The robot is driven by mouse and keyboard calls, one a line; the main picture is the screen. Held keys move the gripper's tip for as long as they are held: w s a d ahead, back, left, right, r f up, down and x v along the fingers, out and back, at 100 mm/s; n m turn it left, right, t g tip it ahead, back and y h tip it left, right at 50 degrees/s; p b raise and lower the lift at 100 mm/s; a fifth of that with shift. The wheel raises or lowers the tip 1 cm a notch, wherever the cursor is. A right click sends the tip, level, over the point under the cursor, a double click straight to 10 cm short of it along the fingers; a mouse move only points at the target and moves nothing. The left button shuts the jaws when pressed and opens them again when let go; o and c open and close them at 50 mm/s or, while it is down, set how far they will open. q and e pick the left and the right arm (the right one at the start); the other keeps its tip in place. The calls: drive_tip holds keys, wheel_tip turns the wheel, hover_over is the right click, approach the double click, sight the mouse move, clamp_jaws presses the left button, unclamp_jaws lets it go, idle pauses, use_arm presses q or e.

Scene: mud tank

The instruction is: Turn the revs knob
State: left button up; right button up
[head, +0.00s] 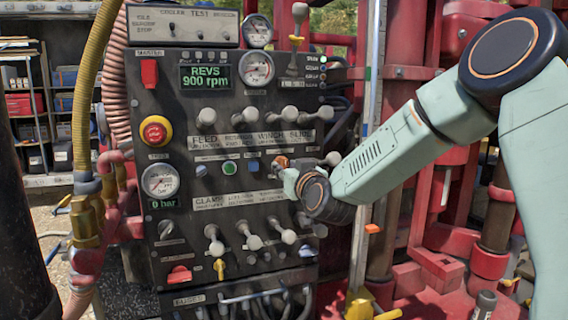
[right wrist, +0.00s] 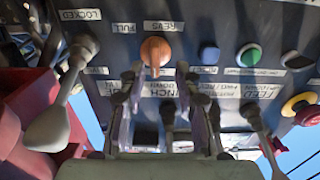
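The revs knob is orange and round. In the head view the revs knob (head: 282,161) shows small on the dark control panel (head: 150,260), partly beside my right gripper. In the right wrist view the revs knob (right wrist: 155,50) sits just beyond the fingertips, by a "REVS" label. My right gripper (head: 287,176) is close in front of the panel. Its two fingers (right wrist: 158,78) are apart with nothing between them, spanning the knob's width; I cannot tell whether they touch it. The display (head: 206,78) reads REVS 900 rpm. My left gripper is not in view.
A grey-knobbed lever (head: 332,158) is close to my right gripper; a large lever (right wrist: 60,110) shows at the left in the wrist view. A green button (head: 230,168), several levers and a red emergency button (head: 155,131) are on the panel. Red machinery stands right.

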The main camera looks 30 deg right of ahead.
sight(283, 165)
drive_tip(key=shift+x, duration=1.2)
drive_tip(key=shift+d, duration=0.1)
drive_tip(key=shift+c, duration=0.7)
drive_tip(key=shift+d+f, duration=0.15)
drive_tip(key=shift+d, duration=0.2)
drive_tip(key=c, duration=0.5)
drive_tip(key=shift+a, duration=0.15)
clamp_jaws()
